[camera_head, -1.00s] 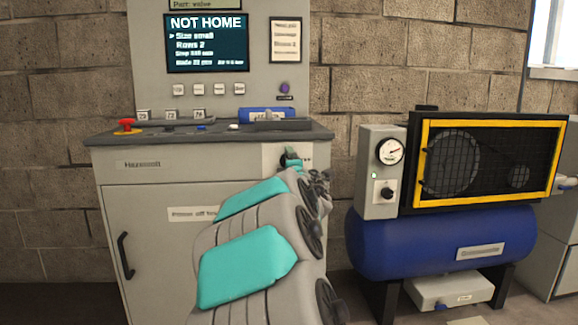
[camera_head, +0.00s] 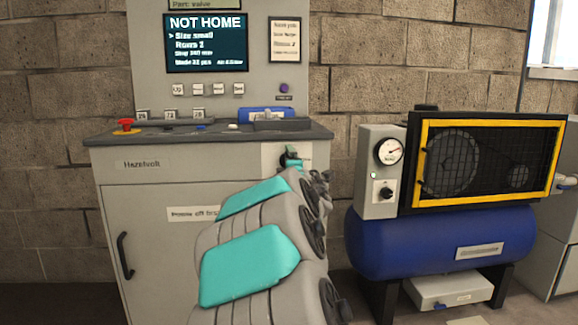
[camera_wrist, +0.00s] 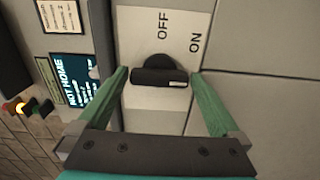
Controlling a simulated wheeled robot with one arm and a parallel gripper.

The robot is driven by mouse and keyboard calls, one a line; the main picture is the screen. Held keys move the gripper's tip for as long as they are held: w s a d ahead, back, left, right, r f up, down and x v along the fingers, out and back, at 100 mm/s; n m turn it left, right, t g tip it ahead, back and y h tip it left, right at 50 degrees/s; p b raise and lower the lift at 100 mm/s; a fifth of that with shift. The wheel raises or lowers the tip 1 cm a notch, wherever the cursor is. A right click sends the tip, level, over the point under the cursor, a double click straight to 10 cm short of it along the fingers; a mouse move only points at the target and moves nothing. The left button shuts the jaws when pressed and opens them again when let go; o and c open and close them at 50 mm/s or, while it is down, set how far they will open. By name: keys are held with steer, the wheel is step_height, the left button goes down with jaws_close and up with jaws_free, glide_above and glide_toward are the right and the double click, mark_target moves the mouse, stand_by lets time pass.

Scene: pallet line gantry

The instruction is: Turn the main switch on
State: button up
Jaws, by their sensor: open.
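The main switch (camera_wrist: 160,72) is a black rotary knob with a bar handle on a pale plate (camera_wrist: 130,20) marked OFF and ON. The wrist view is turned, so the words stand sideways. The bar lies crosswise in that view, its white mark at the right end, below the word ON. My gripper (camera_wrist: 160,77) is open, one green finger on each side of the bar. I cannot tell whether either finger touches it. In the head view my gripper (camera_head: 292,160) is at the cabinet's upper right front and mostly hides the switch.
The grey cabinet (camera_head: 140,240) carries a screen (camera_head: 207,42) reading NOT HOME. A red mushroom button (camera_head: 126,126) and a blue item (camera_head: 262,113) are on its top ledge. A blue compressor tank (camera_head: 400,240) with a yellow-framed guard stands to the right, with a gauge box (camera_head: 367,180).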

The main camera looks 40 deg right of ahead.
steer(key=v, duration=0.7)
steer(key=shift+s, duration=0.35)
steer(key=shift+a, duration=0.15)
